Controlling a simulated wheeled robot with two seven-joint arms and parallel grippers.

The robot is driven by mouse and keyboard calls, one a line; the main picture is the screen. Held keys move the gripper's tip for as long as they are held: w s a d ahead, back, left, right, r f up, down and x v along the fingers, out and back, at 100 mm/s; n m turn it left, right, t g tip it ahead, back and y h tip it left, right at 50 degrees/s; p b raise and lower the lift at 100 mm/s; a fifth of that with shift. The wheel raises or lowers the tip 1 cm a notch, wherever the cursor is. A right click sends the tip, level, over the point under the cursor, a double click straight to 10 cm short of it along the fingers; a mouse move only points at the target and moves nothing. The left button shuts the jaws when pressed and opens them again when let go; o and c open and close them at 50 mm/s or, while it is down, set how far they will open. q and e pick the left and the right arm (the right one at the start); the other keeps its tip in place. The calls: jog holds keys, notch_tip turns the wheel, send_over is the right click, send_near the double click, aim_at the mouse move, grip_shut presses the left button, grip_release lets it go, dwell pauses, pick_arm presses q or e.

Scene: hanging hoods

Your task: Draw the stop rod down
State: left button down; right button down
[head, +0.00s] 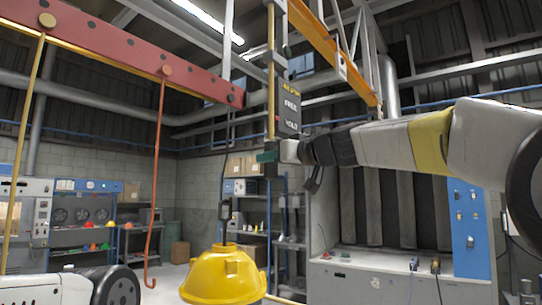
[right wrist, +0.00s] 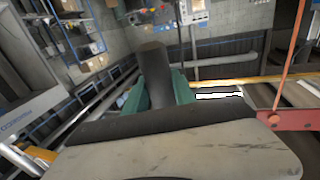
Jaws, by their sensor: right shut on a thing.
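The stop rod (head: 270,85) is a thin brass-coloured rod hanging down in the middle of the head view, beside a dark sign plate (head: 291,105) reading FREE above HOLD. My right gripper (head: 267,156) comes in from the right, its green fingertips closed at the rod's lower end. In the right wrist view a thick dark grip (right wrist: 156,72) stands between the two green fingers (right wrist: 157,95), with a finger on either side. The fingers cover part of the grip. My left gripper is out of view; only part of my left arm shows at the lower left.
A yellow hood (head: 226,274) hangs low in the middle. A red beam (head: 120,48) crosses the upper left, with an orange hooked rod (head: 158,180) and a yellow rod (head: 24,150) hanging from it. A grey cabinet (head: 385,275) stands behind on the right.

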jog(key=shift+f, duration=0.35)
jog(key=c, duration=1)
grip_release()
jog(key=shift+c, duration=0.2)
jog(key=shift+r, duration=0.1)
jog(key=shift+s+d, duration=0.15)
jog(key=v, duration=0.7)
jog(key=shift+s, duration=0.2)
jog(key=shift+d, duration=0.1)
